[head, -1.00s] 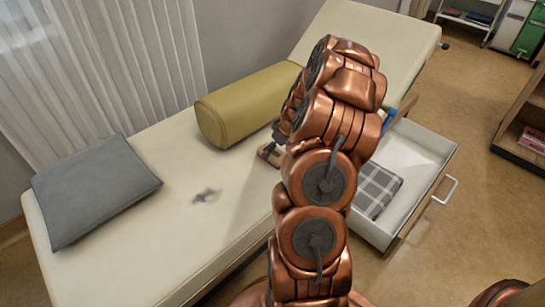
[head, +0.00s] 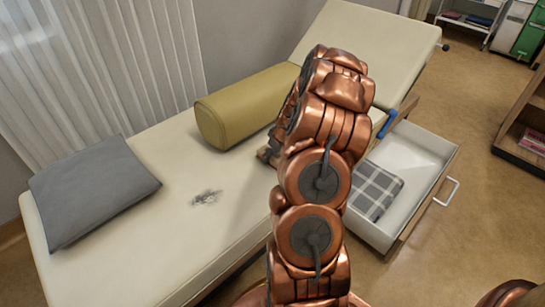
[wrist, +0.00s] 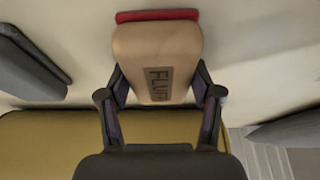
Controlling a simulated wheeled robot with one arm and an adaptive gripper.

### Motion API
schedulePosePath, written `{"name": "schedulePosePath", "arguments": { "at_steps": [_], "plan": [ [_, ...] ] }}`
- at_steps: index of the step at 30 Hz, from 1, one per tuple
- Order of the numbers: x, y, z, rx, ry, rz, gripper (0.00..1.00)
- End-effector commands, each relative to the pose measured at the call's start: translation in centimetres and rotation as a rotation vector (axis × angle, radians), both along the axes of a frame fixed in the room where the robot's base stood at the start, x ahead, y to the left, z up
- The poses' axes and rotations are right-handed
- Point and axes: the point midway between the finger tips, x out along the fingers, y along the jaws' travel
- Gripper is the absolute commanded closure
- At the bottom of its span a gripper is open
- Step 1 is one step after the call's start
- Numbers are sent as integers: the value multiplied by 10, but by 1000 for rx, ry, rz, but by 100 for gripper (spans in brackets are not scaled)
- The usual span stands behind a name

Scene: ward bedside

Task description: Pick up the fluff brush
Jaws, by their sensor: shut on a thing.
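The fluff brush (wrist: 158,50) has a tan wooden body with a dark label reading roughly "FLUF" and a red strip along its far edge. In the wrist view my gripper (wrist: 158,88) is shut on it, one dark finger at each side. In the head view my arm hides most of the gripper and brush. Only a small brown part of what looks like the brush (head: 264,155) shows left of the arm, over the bed by the bolster. I cannot tell if the brush touches the bed.
The cream bed (head: 165,235) carries a yellow bolster (head: 240,108), a grey pillow (head: 93,190) and a small grey patch of fluff (head: 207,197). An open white drawer (head: 415,160) holding a checked grey cloth (head: 377,190) stands right of my arm.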

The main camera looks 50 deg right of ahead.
Motion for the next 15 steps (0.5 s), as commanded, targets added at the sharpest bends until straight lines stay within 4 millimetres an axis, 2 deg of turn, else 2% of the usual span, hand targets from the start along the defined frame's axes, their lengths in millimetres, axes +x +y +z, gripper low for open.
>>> {"name": "schedulePosePath", "arguments": {
  "at_steps": [1,4,11,15],
  "plan": [
    [0,0,0,0,0,0,61],
    [0,0,0,0,0,0,72],
    [0,0,0,0,0,0,73],
    [0,0,8,0,-1,0,73]
  ]
}}
